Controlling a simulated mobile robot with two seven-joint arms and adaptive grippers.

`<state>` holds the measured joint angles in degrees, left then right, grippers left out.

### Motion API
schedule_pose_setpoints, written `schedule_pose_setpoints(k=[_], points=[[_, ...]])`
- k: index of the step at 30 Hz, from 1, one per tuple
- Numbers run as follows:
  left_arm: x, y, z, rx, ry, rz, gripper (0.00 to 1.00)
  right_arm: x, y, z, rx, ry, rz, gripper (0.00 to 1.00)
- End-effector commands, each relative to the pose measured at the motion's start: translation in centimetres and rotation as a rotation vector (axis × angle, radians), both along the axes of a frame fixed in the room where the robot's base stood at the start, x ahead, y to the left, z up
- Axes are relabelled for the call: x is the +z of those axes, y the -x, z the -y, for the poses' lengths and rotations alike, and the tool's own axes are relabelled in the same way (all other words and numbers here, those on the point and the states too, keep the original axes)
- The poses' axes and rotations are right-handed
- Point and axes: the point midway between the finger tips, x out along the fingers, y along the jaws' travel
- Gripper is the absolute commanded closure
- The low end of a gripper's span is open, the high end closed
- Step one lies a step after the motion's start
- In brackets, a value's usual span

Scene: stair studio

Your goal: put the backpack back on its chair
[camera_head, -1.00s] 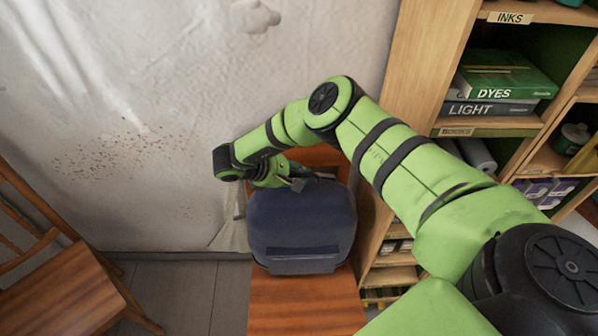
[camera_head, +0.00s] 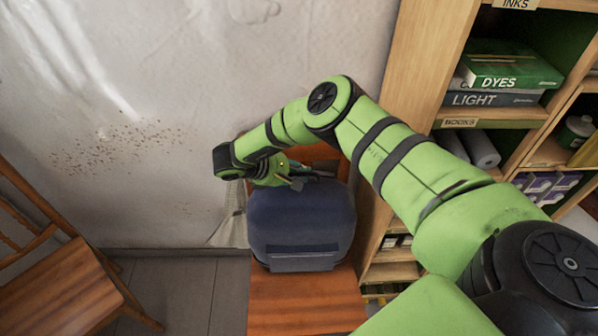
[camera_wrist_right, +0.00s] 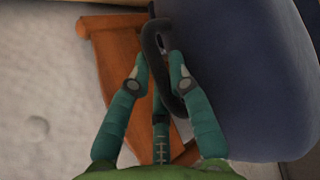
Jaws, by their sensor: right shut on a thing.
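The dark blue backpack (camera_head: 300,222) is upright on the wooden seat of the middle chair (camera_head: 303,303), with bare seat in front of it. The chair's orange-brown backrest shows behind the backpack, partly hidden by my arm. My right gripper (camera_head: 297,181) is at the top of the backpack. In the right wrist view, my right gripper (camera_wrist_right: 160,66) has its green fingers closed around the backpack's dark loop handle (camera_wrist_right: 158,40). The backpack's blue side (camera_wrist_right: 245,75) fills the right of that view. I cannot tell whether the backpack's base bears fully on the seat. My left gripper is out of view.
A second wooden chair (camera_head: 62,290) stands at the left. A stained pale wall (camera_head: 120,90) is behind. A tall wooden shelf (camera_head: 415,70) with boxes stands close on the right. Grey floor (camera_head: 185,292) is clear between the chairs.

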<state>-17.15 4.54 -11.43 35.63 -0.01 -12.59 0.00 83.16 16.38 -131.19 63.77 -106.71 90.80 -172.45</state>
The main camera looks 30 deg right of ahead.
Motion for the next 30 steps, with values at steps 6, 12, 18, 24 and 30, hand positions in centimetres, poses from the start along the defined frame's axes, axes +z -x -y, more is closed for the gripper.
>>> schedule_pose_setpoints(k=[6,12,18,24,30], points=[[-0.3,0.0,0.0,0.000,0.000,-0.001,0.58,-0.1,-0.1,0.1,0.000,0.004,0.003,0.72],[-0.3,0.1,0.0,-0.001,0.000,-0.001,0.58,-0.2,-0.1,0.0,-0.001,0.002,0.002,0.52],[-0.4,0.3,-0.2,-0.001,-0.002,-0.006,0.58,-0.5,0.1,-0.2,0.002,-0.004,-0.004,0.52],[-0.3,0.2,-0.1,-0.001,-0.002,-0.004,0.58,1.1,-0.1,-2.0,0.004,-0.004,0.000,0.52],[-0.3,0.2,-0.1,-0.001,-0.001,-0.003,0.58,3.9,-0.4,-5.3,0.004,-0.002,0.004,0.52]])
